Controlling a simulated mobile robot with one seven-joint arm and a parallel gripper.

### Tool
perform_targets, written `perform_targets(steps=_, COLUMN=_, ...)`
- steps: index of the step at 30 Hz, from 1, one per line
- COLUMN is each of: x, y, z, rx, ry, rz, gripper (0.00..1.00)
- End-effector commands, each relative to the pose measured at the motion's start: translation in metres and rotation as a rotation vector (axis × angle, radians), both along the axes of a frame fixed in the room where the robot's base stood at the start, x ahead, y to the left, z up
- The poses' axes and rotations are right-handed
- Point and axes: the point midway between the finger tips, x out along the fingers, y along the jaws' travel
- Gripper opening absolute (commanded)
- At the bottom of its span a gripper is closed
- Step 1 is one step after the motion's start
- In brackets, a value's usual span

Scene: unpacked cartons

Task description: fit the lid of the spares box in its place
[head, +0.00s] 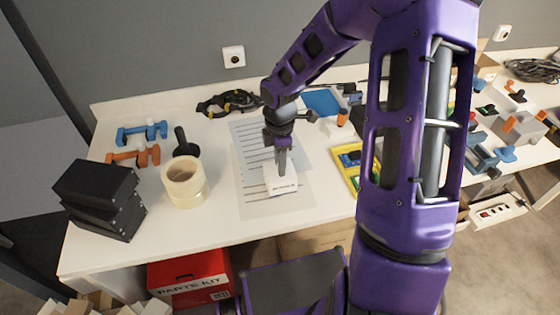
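A small white box-like piece (283,187) with a line of dark print, too small to read, lies on the printed sheets on the table. I cannot tell whether it is the spares box, its lid, or both together. My gripper (282,168) points down right at the back part of this white piece. Its fingers look narrow and close together, and they hide part of the piece. I cannot tell whether they grip it or only stand over it. No separate lid shows clearly.
Printed sheets (250,150) lie on the white table (135,238). A tape roll (185,185), black boxes (100,198) and blue and orange clamps (142,132) are at left. A yellow case (351,160) is at right, partly behind my arm. A red parts kit (190,275) is below.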

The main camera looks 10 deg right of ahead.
Motion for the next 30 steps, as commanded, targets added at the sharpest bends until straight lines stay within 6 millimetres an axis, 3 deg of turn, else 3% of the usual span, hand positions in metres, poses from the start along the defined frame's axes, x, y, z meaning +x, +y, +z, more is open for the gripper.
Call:
perform_targets(steps=1, x=0.0, y=0.0, z=0.0, rx=0.0, ry=0.0, rz=0.0, gripper=0.47)
perform_targets(steps=3, x=0.0, y=0.0, z=0.0, rx=0.0, ry=0.0, rz=0.0, gripper=0.58)
perform_targets(steps=11, x=0.0, y=0.0, z=0.001, rx=0.0, ry=0.0, rz=0.0, gripper=0.58)
perform_targets(steps=16, x=0.001, y=-0.001, z=0.013, rx=-0.001, ry=-0.002, rz=-0.002, gripper=0.58)
perform_targets(steps=30, x=0.001, y=-0.001, z=0.122, rx=-0.002, ry=-0.005, rz=-0.001, gripper=0.58)
